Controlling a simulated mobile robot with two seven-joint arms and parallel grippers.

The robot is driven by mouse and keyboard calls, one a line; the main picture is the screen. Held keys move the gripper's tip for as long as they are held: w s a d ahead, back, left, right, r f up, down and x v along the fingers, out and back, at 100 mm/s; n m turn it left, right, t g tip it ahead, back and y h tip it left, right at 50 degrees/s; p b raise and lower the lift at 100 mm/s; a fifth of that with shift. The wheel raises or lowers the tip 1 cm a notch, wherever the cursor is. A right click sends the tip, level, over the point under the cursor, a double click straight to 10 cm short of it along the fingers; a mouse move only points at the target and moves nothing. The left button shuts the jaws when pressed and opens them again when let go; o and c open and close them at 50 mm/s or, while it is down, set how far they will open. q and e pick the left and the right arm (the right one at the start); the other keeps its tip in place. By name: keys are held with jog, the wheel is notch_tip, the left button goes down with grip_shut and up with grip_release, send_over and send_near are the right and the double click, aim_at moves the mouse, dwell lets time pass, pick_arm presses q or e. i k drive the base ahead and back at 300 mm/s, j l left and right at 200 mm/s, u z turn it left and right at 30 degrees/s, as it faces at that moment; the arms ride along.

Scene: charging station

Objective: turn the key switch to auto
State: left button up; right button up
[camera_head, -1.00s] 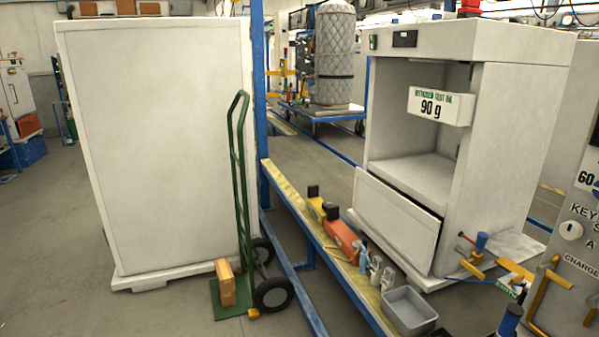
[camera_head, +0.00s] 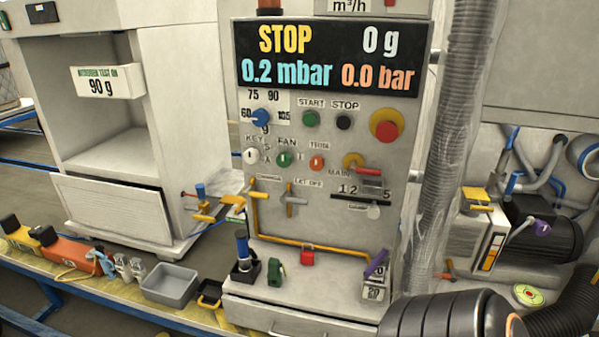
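The grey control panel (camera_head: 330,215) stands upright in the middle of the view. The key switch (camera_head: 251,156) is a small round white knob at its left side, under the label KEY. The letters S and A are printed to its right, S above A. A small dark mark shows on its face, too small to tell which letter it points at. The green FAN knob (camera_head: 284,160) sits just to its right and the blue dial (camera_head: 262,117) just above. The display (camera_head: 334,57) reads STOP, 0 g, 0.2 mbar and 0.0 bar. Neither gripper is in view.
A clear ribbed hose (camera_head: 450,150) runs down the panel's right side. A dark cylinder (camera_head: 450,316) fills the lower right.

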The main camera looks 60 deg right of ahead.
aim_at(252, 155)
jog(key=l+z, duration=0.1)
jog(key=z, duration=0.4)
jog(key=l+z, duration=0.1)
jog(key=z, duration=0.85)
jog(key=i+l+z, duration=0.1)
jog(key=z, duration=0.35)
jog(key=k, duration=0.65)
jog(key=i+j, duration=0.15)
jog(key=j, duration=0.25)
jog(key=i+j, duration=0.2)
jog(key=j, duration=0.15)
jog(key=i+j, duration=0.15)
jog(key=j, duration=0.25)
jog(key=i+j, duration=0.15)
jog(key=j, duration=0.25)
jog(key=i+j, duration=0.15)
jog(key=j, duration=0.2)
jog(key=i+j, duration=0.2)
jog(key=j, duration=0.2)
jog(key=i+j, duration=0.15)
jog(key=j, duration=0.2)
